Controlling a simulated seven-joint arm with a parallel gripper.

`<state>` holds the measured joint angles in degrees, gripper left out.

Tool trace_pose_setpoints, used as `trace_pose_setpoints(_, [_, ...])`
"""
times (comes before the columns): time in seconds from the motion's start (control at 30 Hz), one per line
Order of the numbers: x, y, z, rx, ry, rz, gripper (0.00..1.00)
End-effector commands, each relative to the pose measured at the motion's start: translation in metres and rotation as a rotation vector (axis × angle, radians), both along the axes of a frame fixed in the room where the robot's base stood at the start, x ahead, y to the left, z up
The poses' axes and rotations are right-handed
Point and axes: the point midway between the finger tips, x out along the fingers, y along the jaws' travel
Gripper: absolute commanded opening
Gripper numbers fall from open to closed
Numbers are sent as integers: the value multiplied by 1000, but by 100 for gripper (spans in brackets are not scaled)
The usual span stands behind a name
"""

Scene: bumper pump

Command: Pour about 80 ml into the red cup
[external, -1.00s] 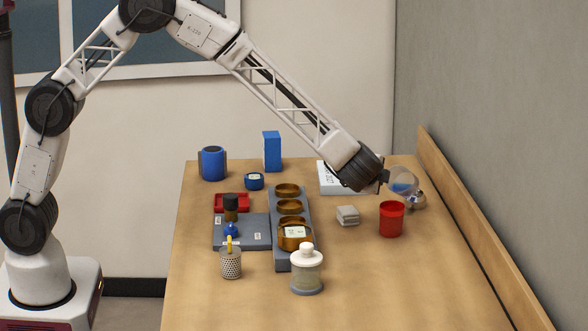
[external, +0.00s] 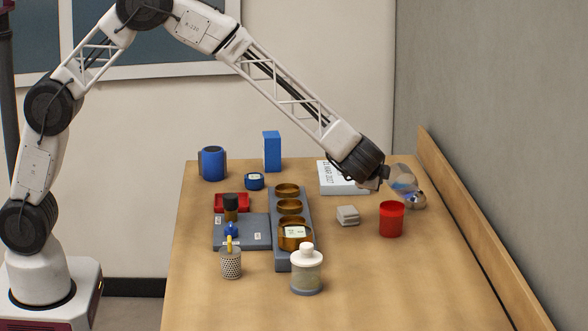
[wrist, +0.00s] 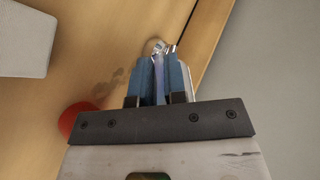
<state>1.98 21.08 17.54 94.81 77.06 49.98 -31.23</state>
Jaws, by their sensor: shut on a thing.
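The red cup (external: 391,219) stands upright on the right side of the table. Its edge also shows at the left in the wrist view (wrist: 70,117), partly hidden by my gripper. My gripper (external: 387,178) is up and behind the cup in the external view. It is shut on a clear vessel (external: 405,184) with some blue in it. The vessel looks tilted and is apart from the cup. In the wrist view my blue fingers (wrist: 158,82) close around the clear vessel, which is mostly hidden. I cannot make out liquid flowing or the level in the cup.
A shiny object (external: 417,201) shows just beyond the vessel. A grey stack (external: 347,215) lies left of the cup, and a white printed box (external: 338,180) is behind it. A white-capped bottle (external: 306,272) stands at front. A wooden rail (external: 470,224) borders the right edge. The front right is clear.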

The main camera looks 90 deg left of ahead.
Motion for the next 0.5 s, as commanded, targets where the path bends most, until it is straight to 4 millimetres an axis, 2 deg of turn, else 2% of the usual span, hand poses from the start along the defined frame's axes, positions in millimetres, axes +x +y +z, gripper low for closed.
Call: trace_pose_setpoints(0.5, [0, 0, -2, -59, 30, 0, 0])
